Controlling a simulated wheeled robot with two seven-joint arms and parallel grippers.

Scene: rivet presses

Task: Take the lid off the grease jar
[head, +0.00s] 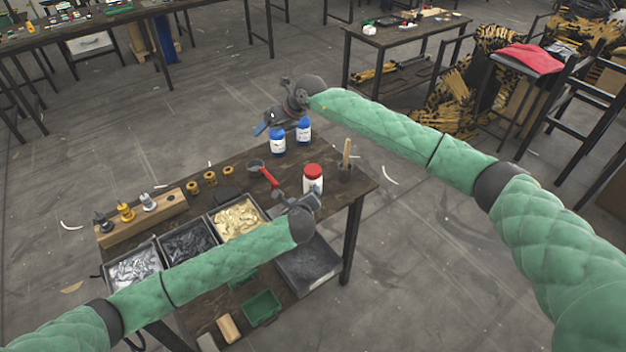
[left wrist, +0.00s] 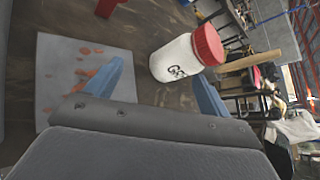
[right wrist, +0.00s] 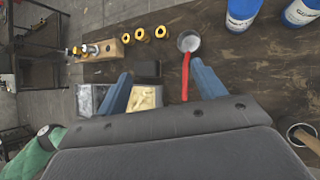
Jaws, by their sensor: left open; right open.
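The grease jar (head: 313,186) is a white jar with a red lid (head: 313,170), upright on the workbench near its right end. In the left wrist view the jar (left wrist: 178,60) shows part of a dark label, and its red lid (left wrist: 208,43) is seated on it. My left gripper (head: 314,196) is open and empty, low in front of the jar; in the left wrist view the jar lies just beyond the fingertips, toward the right finger. My right gripper (head: 268,122) is open and empty above the bench's far side, up and left of the jar.
A small cup with a red handle (right wrist: 188,41) lies left of the jar. A dark pot with a wooden stick (head: 345,168) is close right of the jar. Bins of parts (head: 186,241) and a wooden block (head: 143,219) fill the left.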

